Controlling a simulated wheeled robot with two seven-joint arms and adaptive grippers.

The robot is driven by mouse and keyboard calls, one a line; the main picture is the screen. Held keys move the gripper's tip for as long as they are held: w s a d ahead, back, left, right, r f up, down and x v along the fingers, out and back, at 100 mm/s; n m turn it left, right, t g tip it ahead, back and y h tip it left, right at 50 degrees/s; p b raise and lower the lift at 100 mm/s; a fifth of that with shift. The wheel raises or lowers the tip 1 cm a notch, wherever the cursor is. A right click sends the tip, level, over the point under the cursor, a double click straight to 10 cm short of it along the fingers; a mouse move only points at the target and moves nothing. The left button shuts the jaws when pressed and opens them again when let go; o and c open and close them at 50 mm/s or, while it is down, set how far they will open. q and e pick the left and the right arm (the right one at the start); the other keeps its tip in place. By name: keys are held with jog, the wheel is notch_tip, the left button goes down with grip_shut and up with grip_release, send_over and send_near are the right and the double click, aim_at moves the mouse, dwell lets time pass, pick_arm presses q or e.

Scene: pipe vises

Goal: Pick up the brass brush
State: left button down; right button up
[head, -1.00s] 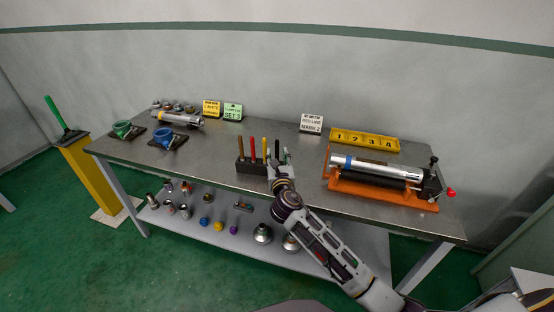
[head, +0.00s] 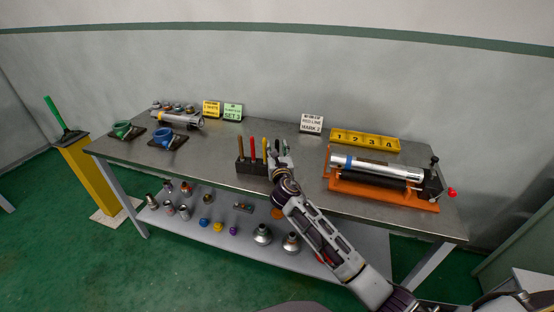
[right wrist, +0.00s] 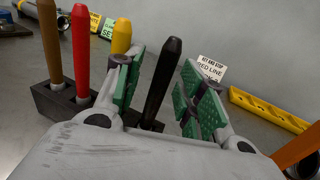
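A dark tool block (head: 246,167) stands near the table's front edge. It holds upright handles: brown (right wrist: 47,40), red (right wrist: 81,50), yellow (right wrist: 121,37) and black (right wrist: 161,80). The lower ends are hidden in the block, so I cannot tell by sight which is the brass brush. My right gripper (right wrist: 163,92) is open, its green-padded fingers on either side of the black handle, with gaps visible to both pads. In the head view the right gripper (head: 280,158) is at the block's right end and hides the black handle there. My left gripper is not in view.
An orange pipe vise (head: 385,191) with a silver cylinder stands to the right. A yellow numbered tray (head: 365,140) and a white sign (head: 312,123) are behind. Blue (head: 167,138) and green (head: 122,129) vises stand left. The tabletop left of the block is clear.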

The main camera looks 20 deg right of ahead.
jog(key=shift+c, duration=0.4)
